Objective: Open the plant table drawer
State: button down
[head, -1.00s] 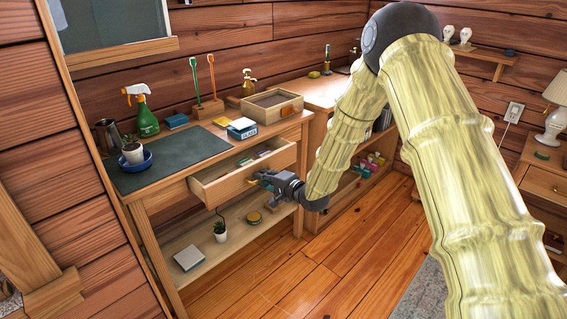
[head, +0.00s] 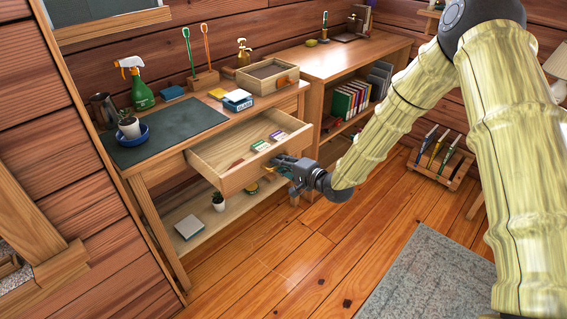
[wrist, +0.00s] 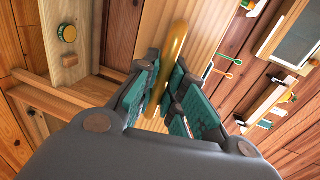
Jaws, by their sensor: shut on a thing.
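The plant table (head: 204,108) is a wooden table with a dark green mat, standing against the wall. Its drawer (head: 225,177) is pulled well out, with several small boxes (head: 262,145) inside. My gripper (head: 275,160) is at the drawer's front. In the wrist view my gripper (wrist: 165,95) has its green-padded fingers on both sides of a brass handle (wrist: 179,48) and is shut on it. In the head view the handle is hidden by the gripper.
A potted plant (head: 129,127), a green spray bottle (head: 142,94) and an open wooden box (head: 268,76) stand on the table. A lower shelf (head: 207,231) sits under the drawer. A bookshelf stands to the right. The wooden floor in front is mostly clear, with a grey rug (head: 430,280).

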jog(key=c, duration=1.8)
grip_release()
jog(key=shift+o, duration=0.2)
jog(key=shift+s+d, duration=0.1)
jog(key=v, duration=1.1)
jog(key=shift+s+d, duration=0.25)
jog(key=shift+d, duration=0.05)
jog(key=shift+r, duration=0.1)
